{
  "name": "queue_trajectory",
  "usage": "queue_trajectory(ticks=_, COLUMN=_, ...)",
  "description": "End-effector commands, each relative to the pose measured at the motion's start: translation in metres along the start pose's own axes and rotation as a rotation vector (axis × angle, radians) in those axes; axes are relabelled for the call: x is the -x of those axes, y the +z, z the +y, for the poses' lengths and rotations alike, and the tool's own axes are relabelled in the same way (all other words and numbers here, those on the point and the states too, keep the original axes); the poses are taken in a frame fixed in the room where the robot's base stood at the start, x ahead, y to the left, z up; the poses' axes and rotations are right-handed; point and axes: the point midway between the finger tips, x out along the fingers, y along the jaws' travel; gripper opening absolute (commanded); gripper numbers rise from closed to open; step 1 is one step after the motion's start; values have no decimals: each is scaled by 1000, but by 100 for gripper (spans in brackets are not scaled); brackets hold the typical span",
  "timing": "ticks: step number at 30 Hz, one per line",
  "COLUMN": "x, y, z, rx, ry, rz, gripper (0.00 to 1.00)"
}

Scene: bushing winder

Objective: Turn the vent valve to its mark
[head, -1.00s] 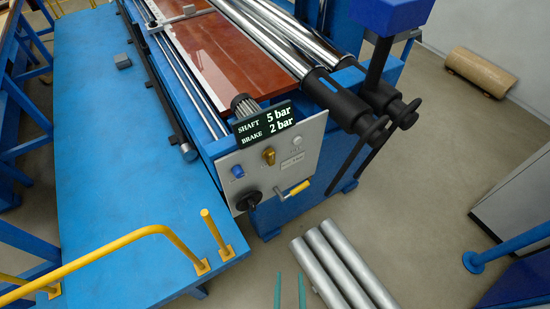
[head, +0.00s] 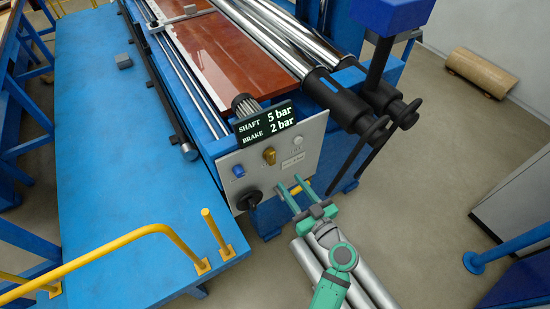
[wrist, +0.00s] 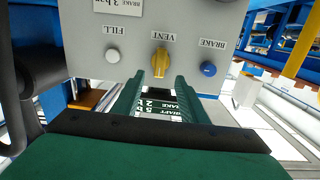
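The vent valve is a brass-yellow knob (head: 269,155) on the grey control panel (head: 312,140). In the wrist view the knob (wrist: 160,62) sits beside an upside-down VENT label, its grip upright in the picture. I cannot make out its mark. My gripper (head: 292,185) is green, open and empty, in front of the panel's lower right, below and right of the knob in the head view. In the wrist view the fingertips (wrist: 156,88) point towards the knob, apart from each other and seemingly short of it.
A blue knob (head: 239,171), a white button (head: 298,140) and a black handwheel (head: 250,199) share the panel. The display (head: 265,122) reads shaft 5 bar, brake 2 bar. Metal rolls (head: 310,260) lie below my arm.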

Motion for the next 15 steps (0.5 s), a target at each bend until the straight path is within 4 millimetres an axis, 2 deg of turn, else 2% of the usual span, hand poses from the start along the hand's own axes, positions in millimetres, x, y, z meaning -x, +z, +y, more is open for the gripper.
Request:
queue_trajectory(ticks=3, x=-5, y=-13, z=3, rx=18, ry=-26, rz=33, gripper=39)
queue_trajectory(ticks=8, x=-16, y=-16, z=2, rx=21, ry=-32, rz=39, gripper=39)
queue_trajectory(ticks=15, x=-55, y=-17, z=0, rx=21, ry=-34, rz=39, gripper=39)
